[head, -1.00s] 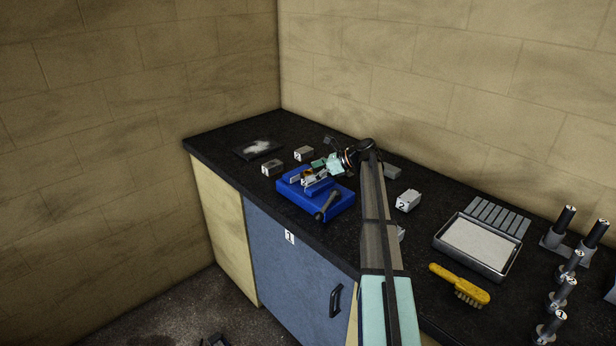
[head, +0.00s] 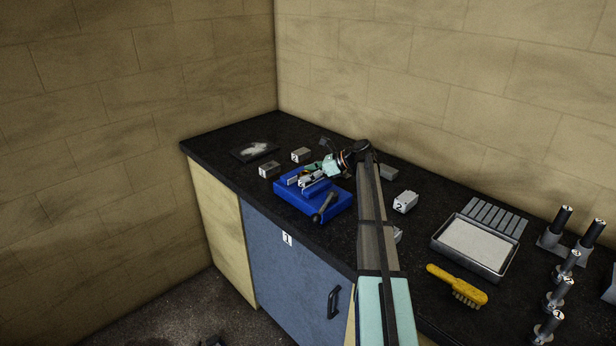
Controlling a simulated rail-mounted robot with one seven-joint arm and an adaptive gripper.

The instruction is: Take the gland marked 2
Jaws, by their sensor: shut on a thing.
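My gripper (head: 318,174) is at the blue vise-like block (head: 322,203) on the black bench. It is shut on a small light-grey part (head: 311,182) at the top of that block; its shape and any mark are too small and partly hidden to tell. Other grey blocks stand loose: one marked 2 (head: 301,155) behind the blue block, one (head: 269,169) to its left, and another marked 2 (head: 405,201) right of my arm. I cannot tell which piece is the gland.
A dark bar with a round head (head: 325,207) lies on the blue block's front. To the right are a shallow metal tray (head: 474,244), a yellow brush (head: 458,285) and several numbered upright posts (head: 559,295). A dark plate with a white patch (head: 256,150) lies far left.

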